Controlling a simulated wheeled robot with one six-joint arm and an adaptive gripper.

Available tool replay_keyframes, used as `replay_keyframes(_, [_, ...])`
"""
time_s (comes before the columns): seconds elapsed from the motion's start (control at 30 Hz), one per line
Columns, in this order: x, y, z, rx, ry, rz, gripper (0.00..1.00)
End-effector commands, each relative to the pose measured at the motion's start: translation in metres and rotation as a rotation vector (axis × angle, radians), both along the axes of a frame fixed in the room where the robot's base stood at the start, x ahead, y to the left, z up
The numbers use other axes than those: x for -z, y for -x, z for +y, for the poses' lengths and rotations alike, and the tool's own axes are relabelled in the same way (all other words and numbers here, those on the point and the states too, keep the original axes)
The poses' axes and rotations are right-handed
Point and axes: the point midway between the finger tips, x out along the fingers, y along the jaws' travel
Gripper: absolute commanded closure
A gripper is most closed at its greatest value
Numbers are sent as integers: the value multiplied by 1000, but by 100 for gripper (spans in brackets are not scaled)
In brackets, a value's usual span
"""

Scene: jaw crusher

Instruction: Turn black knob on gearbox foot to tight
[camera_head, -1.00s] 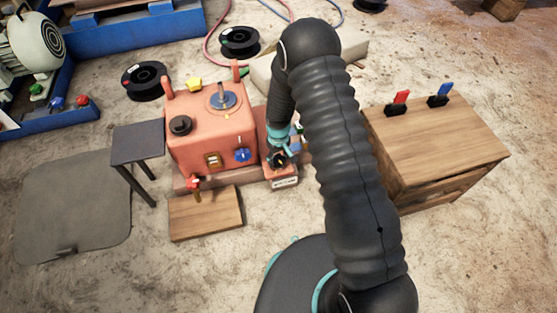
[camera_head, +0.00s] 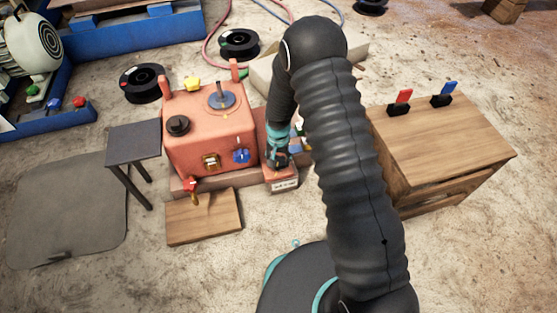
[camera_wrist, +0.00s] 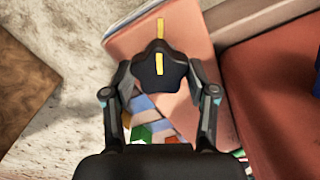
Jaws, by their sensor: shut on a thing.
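The black knob (camera_wrist: 160,68) is star-shaped with a yellow line on top. It sits on the salmon-red gearbox foot (camera_wrist: 195,35), which has its own yellow line just beyond the knob. The two lines look about in line in the wrist view. My gripper (camera_wrist: 161,76) has one finger on each side of the knob and is shut on it. In the head view my gripper (camera_head: 278,160) is down at the foot (camera_head: 283,183) at the gearbox's right, hiding the knob. A label with unreadable text is on the foot's front.
The red gearbox (camera_head: 210,135) stands left of my gripper, with a blue knob (camera_head: 241,156) on its front. A wooden cabinet (camera_head: 440,140) stands at right. A small dark table (camera_head: 133,140) and a wooden board (camera_head: 205,218) are at left.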

Motion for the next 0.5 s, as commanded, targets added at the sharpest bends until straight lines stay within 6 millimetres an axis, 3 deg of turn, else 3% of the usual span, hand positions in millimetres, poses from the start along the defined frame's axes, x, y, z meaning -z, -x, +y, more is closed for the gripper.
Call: replay_keyframes(0.5, [1, 1, 0, 59, 1, 2, 78])
